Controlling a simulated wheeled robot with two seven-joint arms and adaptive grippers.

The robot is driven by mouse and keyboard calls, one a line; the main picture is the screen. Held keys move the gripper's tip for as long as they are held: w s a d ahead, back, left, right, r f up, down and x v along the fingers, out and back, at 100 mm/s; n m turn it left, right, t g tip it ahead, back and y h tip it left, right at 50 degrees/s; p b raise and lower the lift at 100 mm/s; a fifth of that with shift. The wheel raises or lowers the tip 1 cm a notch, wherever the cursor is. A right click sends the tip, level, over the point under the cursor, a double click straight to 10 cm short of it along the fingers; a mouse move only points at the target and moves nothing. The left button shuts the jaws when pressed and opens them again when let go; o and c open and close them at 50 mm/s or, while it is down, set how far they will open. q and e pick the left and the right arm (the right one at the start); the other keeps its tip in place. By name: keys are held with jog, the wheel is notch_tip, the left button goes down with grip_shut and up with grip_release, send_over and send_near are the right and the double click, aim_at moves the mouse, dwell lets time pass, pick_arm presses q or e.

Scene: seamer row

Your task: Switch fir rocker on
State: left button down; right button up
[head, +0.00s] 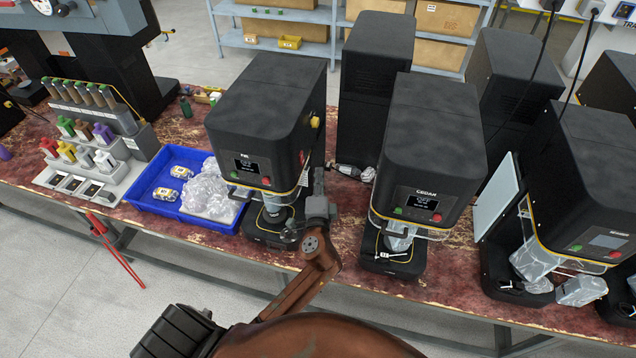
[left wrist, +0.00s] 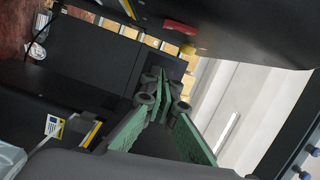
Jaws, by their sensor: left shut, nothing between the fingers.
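The black fir machine (head: 265,100) stands left of centre on the bench, with a dark display and green and red buttons on its front. A small red part (left wrist: 180,27) and a yellow part (left wrist: 188,48) show on a dark housing in the left wrist view; I cannot tell for sure whether the red part is the rocker. My left gripper (head: 318,176) is beside the fir machine's right side, pointing away from me. In the left wrist view its green-padded fingers (left wrist: 163,74) are shut and empty, apart from the red part. My right gripper is not in view.
The cedar machine (head: 432,140) stands to the right, with a narrow gap between it and the fir machine. A blue tray (head: 150,205) with clear packages is left of the fir machine. A tall black cabinet (head: 375,90) stands behind the gap.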

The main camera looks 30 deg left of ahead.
aim_at(302, 158)
pick_arm(q)
jog(key=a, duration=0.1)
jog(key=w+a+p, duration=0.1)
jog(key=a, duration=0.1)
jog(key=w+a, duration=0.1)
jog(key=a, duration=0.1)
jog(key=shift+a+f+p, duration=0.2)
jog(key=shift+f+p, duration=0.1)
jog(key=shift+p, duration=0.1)
